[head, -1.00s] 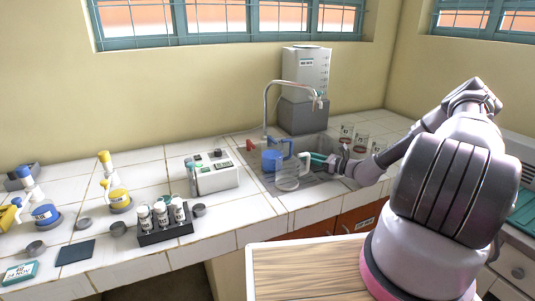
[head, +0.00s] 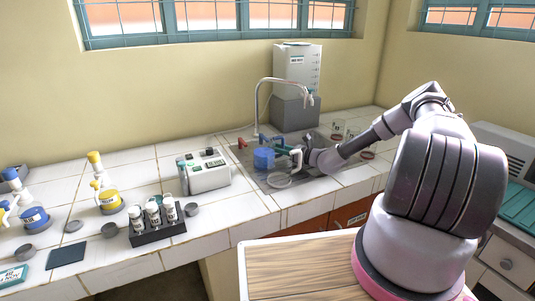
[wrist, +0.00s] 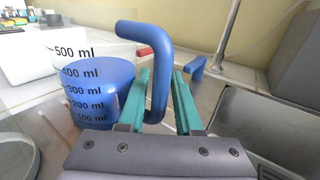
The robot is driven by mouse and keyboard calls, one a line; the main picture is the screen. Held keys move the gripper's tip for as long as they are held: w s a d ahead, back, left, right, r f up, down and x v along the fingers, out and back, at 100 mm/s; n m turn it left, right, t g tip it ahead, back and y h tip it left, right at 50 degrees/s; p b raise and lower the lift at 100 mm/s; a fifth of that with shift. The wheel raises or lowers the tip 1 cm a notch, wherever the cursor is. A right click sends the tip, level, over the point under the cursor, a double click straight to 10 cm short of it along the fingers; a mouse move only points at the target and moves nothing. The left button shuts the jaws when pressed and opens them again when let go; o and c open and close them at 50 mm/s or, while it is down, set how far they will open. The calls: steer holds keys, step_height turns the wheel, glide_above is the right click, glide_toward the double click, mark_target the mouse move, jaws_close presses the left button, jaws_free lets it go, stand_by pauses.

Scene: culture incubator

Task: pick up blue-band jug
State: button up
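The blue-band jug (wrist: 100,88) stands at the sink area, with a wide blue band, dark millilitre marks and a blue handle (wrist: 157,65). It also shows in the head view (head: 263,158), partly behind a clear jug (head: 280,180). My gripper (wrist: 162,74) has its two green fingers on either side of the blue handle. The fingers look open, with a small gap on the right of the handle. In the head view my gripper (head: 286,150) reaches in from the right, beside the jug.
A tap (head: 259,108) rises behind the jug, and a large white container (head: 297,67) stands behind it. A grey-white device (head: 208,172) is to the left. A rack of vials (head: 158,230) stands near the counter front. Clear containers (head: 338,131) sit behind my arm.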

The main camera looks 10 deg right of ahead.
jaws_close()
stand_by(1.4)
